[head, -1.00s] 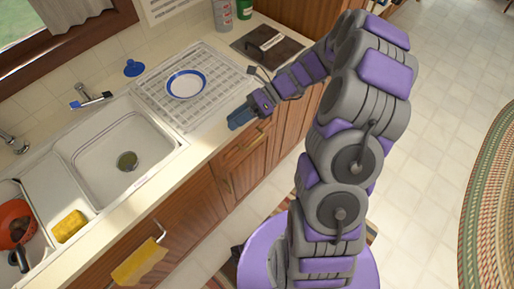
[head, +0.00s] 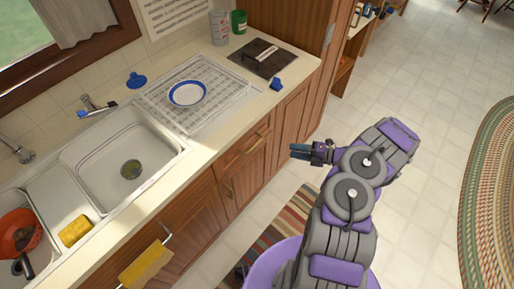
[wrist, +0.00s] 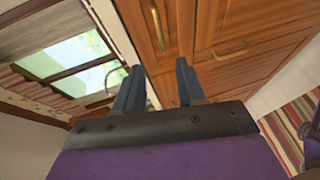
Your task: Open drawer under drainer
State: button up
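The drainer (head: 238,84) is a white rack on the counter with a blue-rimmed plate (head: 188,94) on it. The wooden drawer (head: 245,154) below it looks shut, with a brass handle (head: 257,143); in the wrist view the handle (wrist: 156,22) is above the fingers. My gripper (head: 298,151) is to the right of the drawer in the head view, apart from the cabinet front. In the wrist view my gripper (wrist: 158,75) has its two fingers apart with nothing between them.
A cabinet door (head: 231,186) with a brass handle (wrist: 232,50) is below the drawer. The sink (head: 120,155) is to the left; a yellow cloth (head: 146,265) hangs at the front. A striped rug (head: 280,218) lies below.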

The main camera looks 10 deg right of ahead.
aim_at(256, 144)
jog(key=shift+b+x, duration=2)
jog(key=shift+x, duration=6.8)
jog(key=shift+s+d+f, duration=0.1)
jog(key=shift+d, duration=0.2)
jog(key=c, duration=0.6)
grip_shut()
jog(key=shift+a+f, duration=0.1)
